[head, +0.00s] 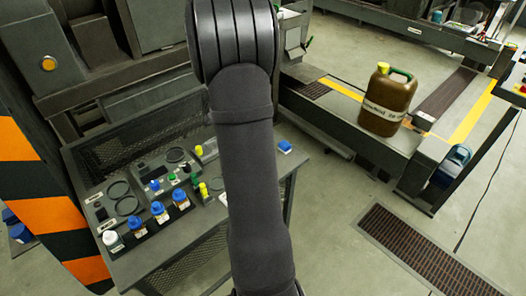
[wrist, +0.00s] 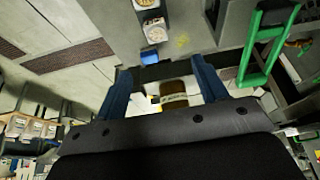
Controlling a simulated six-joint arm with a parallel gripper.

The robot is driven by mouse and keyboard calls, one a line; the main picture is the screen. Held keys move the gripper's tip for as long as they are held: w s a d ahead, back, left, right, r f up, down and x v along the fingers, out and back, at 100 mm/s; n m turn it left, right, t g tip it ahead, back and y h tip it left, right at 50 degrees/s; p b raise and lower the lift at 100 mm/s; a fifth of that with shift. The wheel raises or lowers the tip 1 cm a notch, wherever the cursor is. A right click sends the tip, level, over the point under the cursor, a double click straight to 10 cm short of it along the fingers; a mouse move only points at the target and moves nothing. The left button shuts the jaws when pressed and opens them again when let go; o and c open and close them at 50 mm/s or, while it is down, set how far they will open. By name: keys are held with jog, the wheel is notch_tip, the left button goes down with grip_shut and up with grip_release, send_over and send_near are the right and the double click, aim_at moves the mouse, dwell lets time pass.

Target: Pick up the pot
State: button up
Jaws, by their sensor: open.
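No thing here is plainly a pot. A brown jug (head: 384,108) with a yellow cap, a green handle and a white label stands upright on a dark machine beam in the head view. In the wrist view, a brown labelled thing (wrist: 174,94), which looks like this jug, shows small between the two blue fingers. My gripper (wrist: 163,72) has its fingers spread apart, with nothing visibly held; the distance to the jug is hard to judge. The gripper is outside the head view, where only my arm shows.
A dark bench (head: 190,232) with several small blue-, white-, green- and yellow-capped bottles stands left of my arm. A blue container (head: 451,166) is by the beam's end. A floor grate (head: 425,255) lies at the lower right. A green frame (wrist: 262,50) shows in the wrist view.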

jog(key=x, duration=1.1)
jog(key=shift+w+d+f, duration=0.15)
jog(key=shift+d+f, duration=0.05)
jog(key=shift+f, duration=0.1)
jog(key=shift+d+x, duration=0.1)
jog(key=shift+x, duration=1.25)
jog(key=shift+d+x, duration=0.15)
jog(key=shift+x, duration=1.2)
jog(key=c, duration=1.2)
jog(key=shift+o, duration=0.2)
jog(key=shift+r, duration=0.1)
